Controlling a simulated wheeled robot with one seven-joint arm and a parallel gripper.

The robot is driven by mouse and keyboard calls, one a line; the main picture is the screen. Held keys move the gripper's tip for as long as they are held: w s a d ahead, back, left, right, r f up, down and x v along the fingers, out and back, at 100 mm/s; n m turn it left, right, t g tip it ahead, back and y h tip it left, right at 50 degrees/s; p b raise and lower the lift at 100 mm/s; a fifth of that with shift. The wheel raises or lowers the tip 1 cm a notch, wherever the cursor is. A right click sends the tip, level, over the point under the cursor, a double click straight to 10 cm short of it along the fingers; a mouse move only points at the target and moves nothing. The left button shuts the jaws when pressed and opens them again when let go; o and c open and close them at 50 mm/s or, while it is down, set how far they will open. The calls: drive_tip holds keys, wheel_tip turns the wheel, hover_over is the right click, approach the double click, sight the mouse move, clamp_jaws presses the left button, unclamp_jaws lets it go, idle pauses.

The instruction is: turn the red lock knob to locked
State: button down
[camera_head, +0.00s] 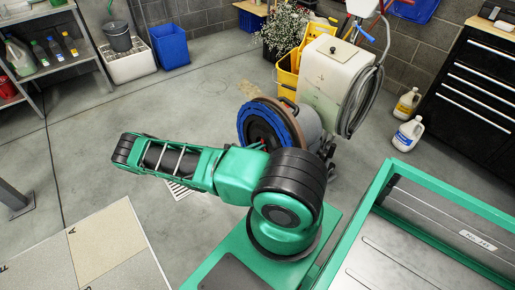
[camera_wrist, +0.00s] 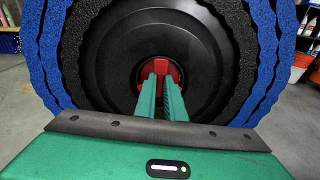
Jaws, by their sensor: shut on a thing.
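The red lock knob (camera_wrist: 160,68) sits at the centre of a round black plate (camera_wrist: 110,62) in the wrist view. My gripper (camera_wrist: 161,82) is shut on the knob, with one green finger on each side of it. The fingers hide part of the knob, and I cannot tell its turn position. In the head view the plate (camera_head: 265,126) is on the tilted floor machine, ringed by a blue pad (camera_head: 243,124). My arm hides part of the plate there.
The machine's cream tank (camera_head: 328,72) stands behind the plate. A yellow bucket (camera_head: 287,78) is beside it. White jugs (camera_head: 408,134) and a black drawer cabinet (camera_head: 475,85) are at the right. A green-framed cart (camera_head: 385,175) is at the front right. Floor at the left is open.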

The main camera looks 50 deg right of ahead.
drive_tip(key=shift+m, duration=3.1)
drive_tip(key=m, duration=0.6)
drive_tip(key=shift+m, duration=0.4)
